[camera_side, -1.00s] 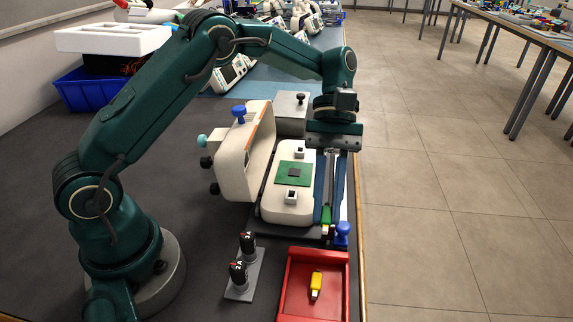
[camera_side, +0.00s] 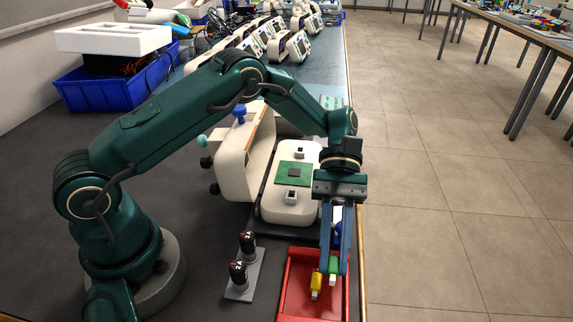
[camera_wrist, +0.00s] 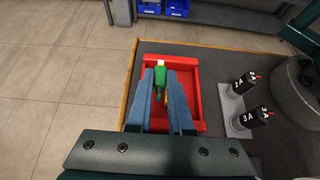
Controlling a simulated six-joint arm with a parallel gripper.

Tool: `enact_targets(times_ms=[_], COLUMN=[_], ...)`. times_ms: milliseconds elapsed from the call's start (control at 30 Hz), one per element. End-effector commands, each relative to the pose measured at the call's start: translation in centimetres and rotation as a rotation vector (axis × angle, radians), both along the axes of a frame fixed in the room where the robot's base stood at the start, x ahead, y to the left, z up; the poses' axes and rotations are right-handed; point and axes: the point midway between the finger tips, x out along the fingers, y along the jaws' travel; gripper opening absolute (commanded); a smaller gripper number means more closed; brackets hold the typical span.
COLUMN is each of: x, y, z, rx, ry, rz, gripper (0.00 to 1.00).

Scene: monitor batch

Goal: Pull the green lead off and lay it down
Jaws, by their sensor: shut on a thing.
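My gripper (camera_side: 334,262) is shut on the green lead (camera_side: 333,268), which hangs between its fingertips over the right part of the red tray (camera_side: 301,252). Whether the lead touches the tray floor cannot be told. A yellow lead (camera_side: 316,286) lies in the tray just left of it. In the wrist view, the green lead (camera_wrist: 160,76) shows at the fingertips, inside the outline of the red tray (camera_wrist: 196,74). The yellow one is mostly hidden by the fingers there. The opened monitor (camera_side: 291,205), with a green board (camera_side: 295,174), lies behind the gripper.
The table's right edge runs close beside the tray.

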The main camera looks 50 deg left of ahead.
Motion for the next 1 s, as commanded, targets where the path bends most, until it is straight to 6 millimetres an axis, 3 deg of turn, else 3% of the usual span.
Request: enact_targets(times_ms=[1000], x=[0.0], y=[0.0], z=[-2.1], rx=[0.001], ry=[-0.001], rz=[0.000], gripper=[0.00])
